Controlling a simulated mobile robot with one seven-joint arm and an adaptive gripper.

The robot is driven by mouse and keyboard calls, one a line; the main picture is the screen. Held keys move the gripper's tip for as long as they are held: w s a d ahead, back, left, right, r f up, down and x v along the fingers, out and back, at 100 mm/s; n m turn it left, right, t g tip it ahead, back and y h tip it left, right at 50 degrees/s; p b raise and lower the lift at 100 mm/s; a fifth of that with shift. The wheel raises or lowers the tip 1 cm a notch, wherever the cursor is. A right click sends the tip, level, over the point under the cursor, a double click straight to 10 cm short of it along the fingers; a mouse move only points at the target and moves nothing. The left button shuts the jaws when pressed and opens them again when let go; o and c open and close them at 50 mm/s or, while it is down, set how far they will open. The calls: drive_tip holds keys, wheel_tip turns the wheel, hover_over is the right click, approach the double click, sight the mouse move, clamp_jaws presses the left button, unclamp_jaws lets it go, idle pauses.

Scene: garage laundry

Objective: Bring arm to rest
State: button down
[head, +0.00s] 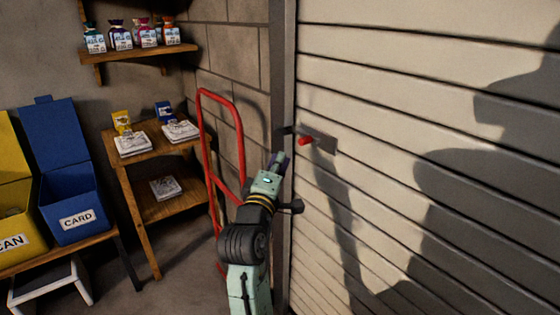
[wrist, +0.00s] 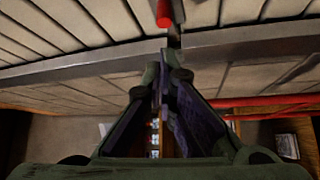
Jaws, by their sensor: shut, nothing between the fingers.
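My arm reaches up from the bottom middle of the head view, in front of the roller door's left edge. My gripper (head: 283,160) is at its end, shut and empty, a little left of and below the red-tipped door handle (head: 306,141). In the wrist view my gripper (wrist: 164,78) points toward the door frame, its fingers together. The red handle part (wrist: 163,14) shows just beyond the fingertips there. I cannot tell whether the fingertips touch the handle's metal part.
The slatted roller door (head: 420,130) fills the right side. A red hand truck (head: 243,150) leans by the wall left of my arm. A wooden shelf unit (head: 150,205), a blue CARD bin (head: 72,205) and a yellow bin (head: 14,215) stand further left. Some floor shows between them.

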drive_tip(key=shift+s+a, duration=0.1)
drive_tip(key=shift+s, duration=0.25)
drive_tip(key=shift+f, duration=0.1)
